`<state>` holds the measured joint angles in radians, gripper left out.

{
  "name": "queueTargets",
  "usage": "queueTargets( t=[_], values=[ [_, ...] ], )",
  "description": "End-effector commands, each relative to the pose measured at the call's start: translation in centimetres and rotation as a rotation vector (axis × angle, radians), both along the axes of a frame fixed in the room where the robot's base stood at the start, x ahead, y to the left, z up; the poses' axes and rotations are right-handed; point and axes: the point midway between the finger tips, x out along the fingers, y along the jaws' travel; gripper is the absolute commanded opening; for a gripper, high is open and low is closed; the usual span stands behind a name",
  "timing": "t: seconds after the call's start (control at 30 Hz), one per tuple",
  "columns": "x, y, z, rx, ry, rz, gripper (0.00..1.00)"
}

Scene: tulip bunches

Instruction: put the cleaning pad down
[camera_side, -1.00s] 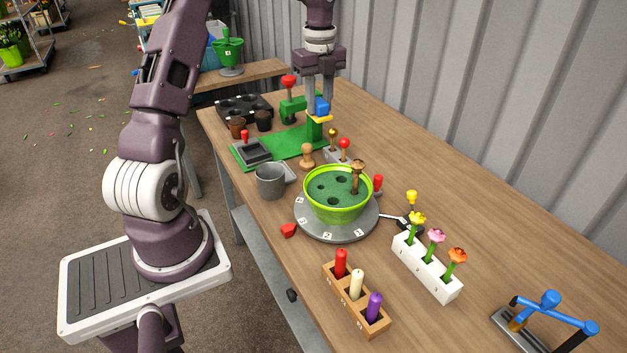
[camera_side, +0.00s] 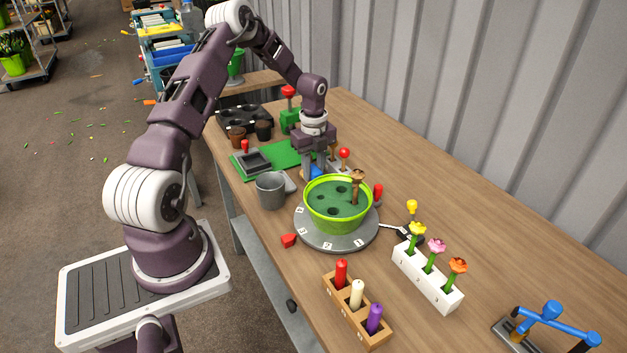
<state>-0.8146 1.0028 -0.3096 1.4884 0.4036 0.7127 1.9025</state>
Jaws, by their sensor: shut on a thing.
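The cleaning pad (camera_side: 316,173) is a small blue piece, partly hidden by my fingers and by the rim of the green pot. In the side view my gripper (camera_side: 315,167) points down, shut on the pad, just behind the pot and low over the table. I cannot tell whether the pad's underside touches the table. A yellowish edge shows at its lower left.
The lime pot (camera_side: 338,222) stands on a grey turntable (camera_side: 349,241) close in front of my gripper. A grey cup (camera_side: 271,190) is to the left. Red-knobbed tools (camera_side: 344,154) stand close on the right. A green mat (camera_side: 285,154) lies behind.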

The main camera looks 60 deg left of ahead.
Motion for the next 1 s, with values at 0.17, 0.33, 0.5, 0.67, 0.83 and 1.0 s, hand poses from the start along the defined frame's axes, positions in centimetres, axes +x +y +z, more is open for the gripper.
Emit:
queueTargets(
  t=[0.17,0.33,0.5,0.67,0.83,1.0],
  values=[
    [-0.1,0.0,-3.1,-0.001,0.003,-0.001,0.0],
    [0.0,0.0,-3.2,0.0,0.001,0.0,0.0],
    [0.0,0.0,-3.4,0.0,0.001,-0.001,0.3],
    [0.0,0.0,-3.4,0.0,0.001,0.0,0.5],
    [0.0,0.0,-3.4,0.0,0.001,0.0,0.5],
    [0.0,0.1,-2.2,0.001,-0.001,0.001,0.5]
  ],
)
